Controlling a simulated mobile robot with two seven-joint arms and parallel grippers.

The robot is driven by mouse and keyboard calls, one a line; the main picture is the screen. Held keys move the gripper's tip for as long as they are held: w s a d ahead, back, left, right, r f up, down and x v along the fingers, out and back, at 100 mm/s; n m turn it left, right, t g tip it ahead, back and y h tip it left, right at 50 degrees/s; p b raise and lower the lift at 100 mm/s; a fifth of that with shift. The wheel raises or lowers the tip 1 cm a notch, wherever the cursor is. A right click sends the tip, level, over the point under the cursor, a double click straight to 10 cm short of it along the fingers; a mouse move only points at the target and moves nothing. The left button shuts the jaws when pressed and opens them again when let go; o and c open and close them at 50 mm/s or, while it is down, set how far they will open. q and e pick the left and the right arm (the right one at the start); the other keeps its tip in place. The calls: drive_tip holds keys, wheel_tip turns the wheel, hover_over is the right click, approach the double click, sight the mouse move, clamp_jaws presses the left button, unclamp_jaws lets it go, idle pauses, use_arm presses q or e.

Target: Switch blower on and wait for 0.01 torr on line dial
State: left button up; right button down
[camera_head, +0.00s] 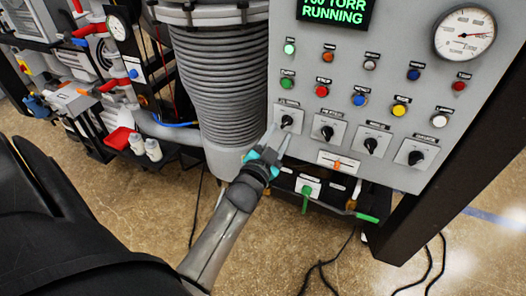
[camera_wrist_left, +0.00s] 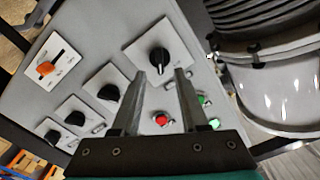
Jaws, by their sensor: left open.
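A grey control panel (camera_head: 335,90) carries a row of black rotary knobs on square plates; their labels are too small to read. My left gripper (camera_head: 277,138) is open and empty, its fingertips just below the leftmost knob (camera_head: 287,120). In the left wrist view the fingers (camera_wrist_left: 160,74) point at this knob (camera_wrist_left: 159,60), one to each side of its lower part; contact cannot be told. A white round dial (camera_head: 465,33) sits at the panel's upper right, and a smaller gauge (camera_head: 117,27) at the upper left; which is the line dial cannot be told. My right gripper is out of view.
A green-lit display (camera_head: 334,12) shows "TORR RUNNING", its top cut off. Coloured buttons and lamps fill the panel above the knobs; an orange slider (camera_head: 337,165) lies below. A ribbed grey column (camera_head: 222,85) stands left of the panel. Black cables (camera_head: 330,265) lie on the floor.

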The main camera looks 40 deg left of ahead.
use_arm(q)
drive_tip(key=v, duration=1.1)
drive_tip(key=shift+s, duration=0.2)
drive_tip(key=shift+d+f, duration=0.1)
drive_tip(key=shift+d, duration=0.05)
drive_tip(key=s+d+f+g+h+b, duration=0.1)
drive_tip(key=s+d+f+g+b, duration=0.15)
drive_tip(key=f, duration=0.85)
drive_tip(key=s+d+f+g+h+b, duration=0.1)
drive_tip(key=s+d+f+g, duration=0.2)
drive_tip(key=f, duration=0.8)
drive_tip(key=s+d+f+g+h+b, duration=0.1)
drive_tip(key=s+d+f+g+b, duration=0.15)
drive_tip(key=f, duration=0.85)
drive_tip(key=s+f+g+b, duration=0.2)
drive_tip(key=s+f+g, duration=0.2)
drive_tip(key=s+f, duration=0.6)
drive_tip(key=s+d+f+n+g+h+b, duration=0.1)
drive_tip(key=s+f+g, duration=0.3)
drive_tip(key=s+f, duration=0.6)
drive_tip(key=s+b, duration=0.1)
drive_tip(key=s, duration=0.4)
drive_tip(key=shift+f+g, duration=0.25)
drive_tip(key=shift+g, duration=0.05)
drive_tip(key=shift+s, duration=0.2)
